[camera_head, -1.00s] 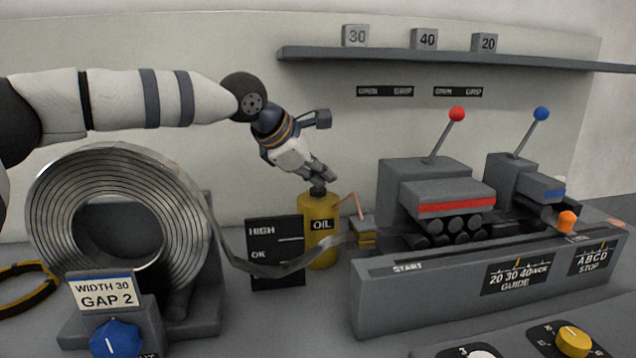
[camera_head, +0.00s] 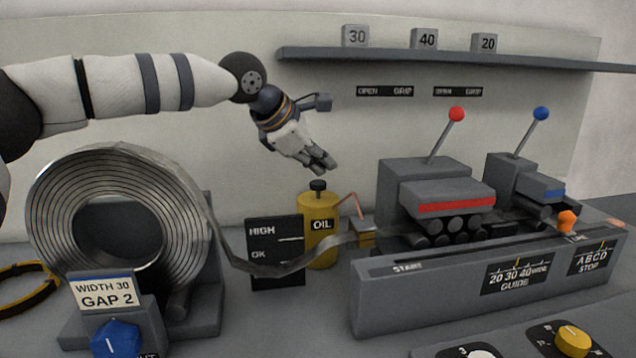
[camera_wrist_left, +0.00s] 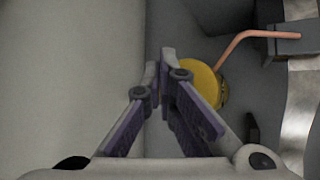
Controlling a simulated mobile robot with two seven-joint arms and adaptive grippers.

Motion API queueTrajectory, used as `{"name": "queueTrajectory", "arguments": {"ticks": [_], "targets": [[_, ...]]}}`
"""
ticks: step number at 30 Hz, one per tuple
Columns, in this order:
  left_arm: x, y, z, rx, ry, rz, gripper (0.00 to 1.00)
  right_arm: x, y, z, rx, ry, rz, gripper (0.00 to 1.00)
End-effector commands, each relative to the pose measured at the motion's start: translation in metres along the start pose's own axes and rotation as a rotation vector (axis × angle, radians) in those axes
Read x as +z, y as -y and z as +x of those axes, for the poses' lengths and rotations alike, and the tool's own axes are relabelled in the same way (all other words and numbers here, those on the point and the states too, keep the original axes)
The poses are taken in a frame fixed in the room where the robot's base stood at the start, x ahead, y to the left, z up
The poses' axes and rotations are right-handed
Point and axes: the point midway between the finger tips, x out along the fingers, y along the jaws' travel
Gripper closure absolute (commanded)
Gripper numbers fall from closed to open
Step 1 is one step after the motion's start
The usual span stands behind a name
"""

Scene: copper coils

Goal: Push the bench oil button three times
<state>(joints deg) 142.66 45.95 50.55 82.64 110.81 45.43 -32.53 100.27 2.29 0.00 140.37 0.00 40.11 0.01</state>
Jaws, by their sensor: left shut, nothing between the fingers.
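The yellow oil can (camera_head: 320,248), labelled OIL, stands on the bench in the middle of the head view. Its dark button (camera_head: 318,187) is on top and uncovered. My left gripper (camera_head: 328,165) is shut and empty, a little above the button and apart from it. In the left wrist view my shut fingers (camera_wrist_left: 165,58) overlap the yellow can top (camera_wrist_left: 207,82) and hide part of it; I cannot make out the button there. My right gripper is not in view.
A metal coil (camera_head: 55,215) stands at left, its strip running past the can into the machine (camera_head: 430,305). A black HIGH/OK gauge (camera_head: 262,275) stands beside the can. A copper pipe (camera_head: 353,203) is right of it. A shelf (camera_head: 400,58) is above.

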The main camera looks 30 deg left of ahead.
Motion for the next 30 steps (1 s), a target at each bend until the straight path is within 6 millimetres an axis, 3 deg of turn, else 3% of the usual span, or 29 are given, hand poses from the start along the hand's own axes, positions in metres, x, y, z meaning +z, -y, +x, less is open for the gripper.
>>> {"name": "queueTrajectory", "arguments": {"ticks": [16, 30], "targets": [[0.024, -0.024, -0.032, 0.002, 0.001, -0.001, 1.00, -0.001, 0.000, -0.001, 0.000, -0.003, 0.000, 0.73], [0.025, -0.025, -0.035, 0.001, 0.001, 0.000, 1.00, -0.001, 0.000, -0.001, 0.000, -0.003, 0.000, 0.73]]}}
